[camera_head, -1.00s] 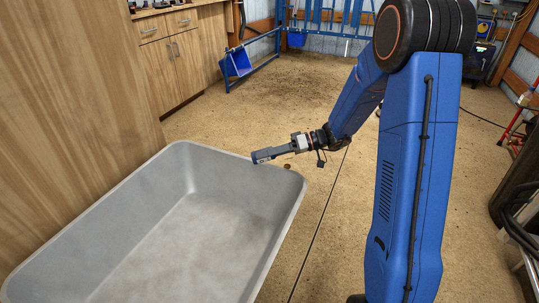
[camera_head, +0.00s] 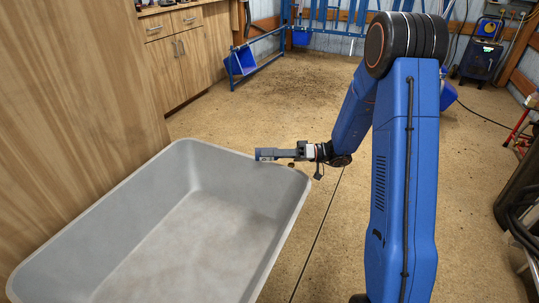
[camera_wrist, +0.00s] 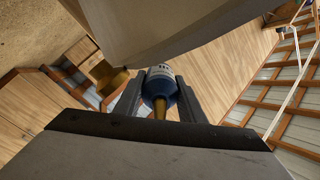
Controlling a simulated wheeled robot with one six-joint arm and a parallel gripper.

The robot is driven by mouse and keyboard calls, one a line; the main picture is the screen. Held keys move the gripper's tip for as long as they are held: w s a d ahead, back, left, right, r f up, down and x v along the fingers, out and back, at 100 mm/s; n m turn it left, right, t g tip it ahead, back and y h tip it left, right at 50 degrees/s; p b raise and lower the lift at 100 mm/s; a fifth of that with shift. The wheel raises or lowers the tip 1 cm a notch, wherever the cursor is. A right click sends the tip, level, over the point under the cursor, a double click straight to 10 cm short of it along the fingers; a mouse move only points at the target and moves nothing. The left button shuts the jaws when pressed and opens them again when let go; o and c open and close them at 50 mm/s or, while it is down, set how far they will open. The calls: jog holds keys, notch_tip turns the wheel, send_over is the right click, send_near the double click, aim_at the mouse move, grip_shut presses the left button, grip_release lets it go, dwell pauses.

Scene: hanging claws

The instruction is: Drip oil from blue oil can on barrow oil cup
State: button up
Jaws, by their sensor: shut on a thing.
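My gripper (camera_head: 262,154) reaches left over the far right corner of the grey barrow tub (camera_head: 285,205). In the wrist view my gripper (camera_wrist: 158,100) is shut on the blue oil can (camera_wrist: 160,80), whose tapered brass spout points toward the bottom of that picture. The can cannot be told clearly from the fingers in the head view. A small brown bit by the rim under my gripper in the head view may be the same piece.
A wooden panel (camera_head: 70,110) stands along the tub's left side. Wooden cabinets (camera_head: 185,50) and a blue rack (camera_head: 335,18) stand at the back. The floor beyond the tub is clear. Dark equipment (camera_head: 517,200) stands at the right edge.

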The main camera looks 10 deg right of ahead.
jog(key=shift+d+r+y, duration=0.1)
jog(key=shift+r+y, duration=0.75)
jog(key=shift+y, duration=0.35)
jog(key=shift+d+r+y, duration=0.1)
jog(key=shift+r+y, duration=0.2)
jog(key=shift+y, duration=0.2)
dwell(1.3)
jog(key=shift+a+f+h, duration=0.2)
jog(key=shift+f+h, duration=0.6)
jog(key=shift+h, duration=0.4)
